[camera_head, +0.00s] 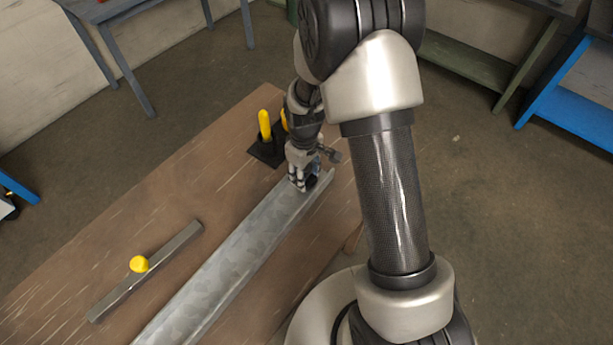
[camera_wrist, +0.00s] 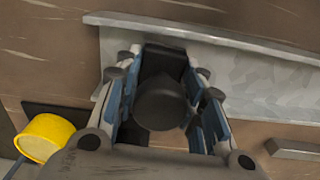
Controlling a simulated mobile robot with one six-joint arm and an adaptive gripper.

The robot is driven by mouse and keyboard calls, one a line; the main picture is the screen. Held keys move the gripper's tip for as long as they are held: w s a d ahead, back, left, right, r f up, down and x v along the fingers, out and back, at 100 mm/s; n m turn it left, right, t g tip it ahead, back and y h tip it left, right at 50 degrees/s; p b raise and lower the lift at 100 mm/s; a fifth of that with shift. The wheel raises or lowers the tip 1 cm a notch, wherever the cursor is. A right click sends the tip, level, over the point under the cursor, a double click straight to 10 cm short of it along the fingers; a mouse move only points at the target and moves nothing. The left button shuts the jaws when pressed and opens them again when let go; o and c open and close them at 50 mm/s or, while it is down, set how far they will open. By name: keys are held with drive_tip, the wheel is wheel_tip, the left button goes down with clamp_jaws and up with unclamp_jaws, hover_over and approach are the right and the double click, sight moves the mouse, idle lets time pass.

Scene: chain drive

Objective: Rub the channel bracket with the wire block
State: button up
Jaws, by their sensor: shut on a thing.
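The channel bracket (camera_head: 225,267) is a long grey, mottled metal channel lying diagonally on the wooden table. In the wrist view the channel bracket (camera_wrist: 265,80) runs off to the right. My gripper (camera_head: 304,181) is at the bracket's far end. In the wrist view my gripper (camera_wrist: 165,105) is shut on the dark round knob of the wire block (camera_wrist: 164,62). The black block lies over the bracket's end. Its underside is hidden, so I cannot tell whether it touches the metal.
A black stand with yellow handles (camera_head: 265,125) is close beside my gripper; a yellow end also shows in the wrist view (camera_wrist: 45,137).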

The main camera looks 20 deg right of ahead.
drive_tip(key=shift+a+r, duration=0.15)
drive_tip(key=shift+r, duration=0.45)
drive_tip(key=shift+w+r+p, duration=0.1)
drive_tip(key=shift+r+p, duration=0.6)
drive_tip(key=shift+p, duration=0.05)
drive_tip(key=shift+r+p, duration=0.85)
drive_tip(key=shift+r, duration=0.45)
